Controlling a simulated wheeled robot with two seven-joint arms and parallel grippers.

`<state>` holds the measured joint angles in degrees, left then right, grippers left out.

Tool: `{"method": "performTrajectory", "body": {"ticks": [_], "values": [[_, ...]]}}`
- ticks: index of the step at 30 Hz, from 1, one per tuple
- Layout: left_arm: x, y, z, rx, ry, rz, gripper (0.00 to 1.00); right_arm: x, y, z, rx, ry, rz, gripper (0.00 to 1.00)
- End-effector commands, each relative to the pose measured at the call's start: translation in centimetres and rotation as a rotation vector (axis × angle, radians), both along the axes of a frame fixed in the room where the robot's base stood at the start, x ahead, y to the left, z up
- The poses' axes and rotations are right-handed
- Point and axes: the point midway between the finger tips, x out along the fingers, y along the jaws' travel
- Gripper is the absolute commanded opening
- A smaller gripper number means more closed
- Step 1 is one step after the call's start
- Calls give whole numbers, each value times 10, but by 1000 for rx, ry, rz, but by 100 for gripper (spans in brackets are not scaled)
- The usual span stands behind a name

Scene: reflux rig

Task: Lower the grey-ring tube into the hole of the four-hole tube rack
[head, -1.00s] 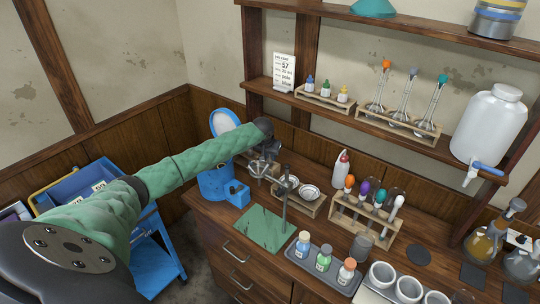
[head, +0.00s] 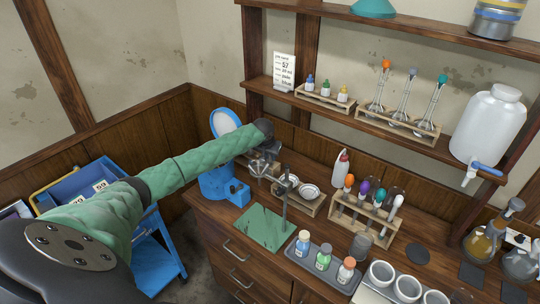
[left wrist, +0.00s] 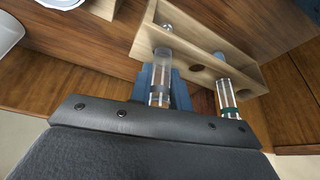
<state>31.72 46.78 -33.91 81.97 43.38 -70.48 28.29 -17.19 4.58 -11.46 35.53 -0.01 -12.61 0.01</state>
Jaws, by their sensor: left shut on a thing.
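My left gripper (left wrist: 160,90) is shut on the grey-ring tube (left wrist: 160,70), a clear tube with a dark grey band. In the left wrist view the tube lines up with one end of the pale wooden four-hole tube rack (left wrist: 240,82). Its far end overlaps the rack; I cannot tell how deep it sits in the hole. A green-ring tube (left wrist: 226,92) stands in the rack to the right, with an empty dark hole between them. In the head view my left gripper (head: 264,162) is at the back left of the bench, its fingertips hard to make out. My right gripper is not in view.
A clamp stand on a green base (head: 264,228) stands just in front of my left gripper. A wooden tray with metal bowls (head: 309,191) is to its right. A blue device (head: 218,183) stands left. A rack of colored-top droppers (head: 362,221) is further right.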

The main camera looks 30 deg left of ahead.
Motion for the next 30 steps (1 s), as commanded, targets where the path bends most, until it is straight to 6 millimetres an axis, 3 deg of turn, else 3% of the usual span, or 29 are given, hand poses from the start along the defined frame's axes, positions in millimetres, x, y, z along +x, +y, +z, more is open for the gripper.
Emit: {"method": "performTrajectory", "body": {"ticks": [11, 12, 15, 16, 30], "values": [[0, 0, -3, -1, 0, 0, 4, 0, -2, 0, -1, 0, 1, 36], [0, 0, -3, 0, 0, 0, 23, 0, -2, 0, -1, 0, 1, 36], [0, 0, -3, 0, 0, 0, 42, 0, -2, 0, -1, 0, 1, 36], [0, 0, -3, 0, 0, 0, 44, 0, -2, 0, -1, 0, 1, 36], [0, 0, -3, -1, 0, 0, 44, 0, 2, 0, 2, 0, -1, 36]]}}
